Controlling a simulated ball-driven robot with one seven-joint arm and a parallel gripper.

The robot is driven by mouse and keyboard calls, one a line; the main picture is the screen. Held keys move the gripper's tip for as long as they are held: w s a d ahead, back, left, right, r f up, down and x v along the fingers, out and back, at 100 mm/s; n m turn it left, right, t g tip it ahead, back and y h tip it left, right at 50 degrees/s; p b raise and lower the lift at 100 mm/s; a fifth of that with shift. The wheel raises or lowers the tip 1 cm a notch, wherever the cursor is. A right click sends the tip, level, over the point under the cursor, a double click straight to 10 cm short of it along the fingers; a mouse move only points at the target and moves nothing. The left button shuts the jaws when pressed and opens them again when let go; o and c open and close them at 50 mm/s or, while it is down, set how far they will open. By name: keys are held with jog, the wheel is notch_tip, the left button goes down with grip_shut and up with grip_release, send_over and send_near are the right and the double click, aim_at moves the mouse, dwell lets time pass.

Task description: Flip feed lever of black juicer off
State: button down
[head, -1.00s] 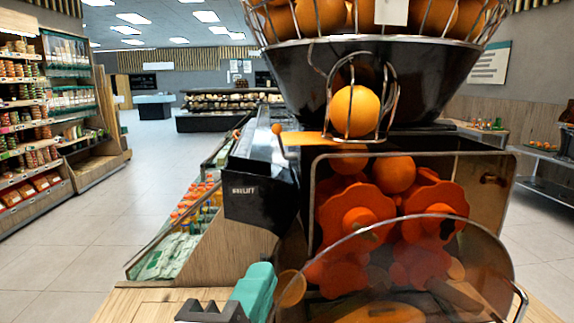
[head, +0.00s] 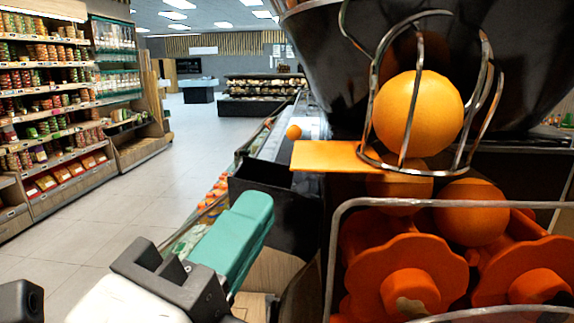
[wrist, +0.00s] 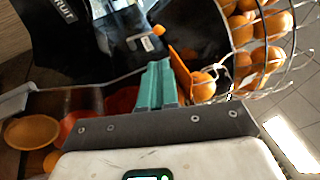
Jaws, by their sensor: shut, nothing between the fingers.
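The black juicer (head: 310,80) fills the right of the head view, with its dark hopper on top. Its orange feed lever (head: 335,156) is a flat plate that sticks out to the left under the wire orange cage, with a small orange ball (head: 293,132) near its left end. My gripper (head: 255,212) has teal fingers and is shut and empty. It is below and left of the lever in the head view, apart from it there. In the wrist view the shut fingers (wrist: 155,82) point toward the lever (wrist: 180,73); I cannot tell the exact gap.
An orange (head: 417,112) sits in the wire cage (head: 487,85). Red-orange squeezing drums (head: 405,275) sit behind a metal-framed cover on the right. Stocked shelves (head: 55,95) stand at the far left. The tiled floor (head: 120,200) between is clear.

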jog(key=p, duration=0.4)
send_near(298, 149)
jog(key=w+d+r, duration=0.3)
jog(key=r, duration=0.1)
jog(key=shift+w+f, duration=0.15)
jog(key=shift+w, duration=0.45)
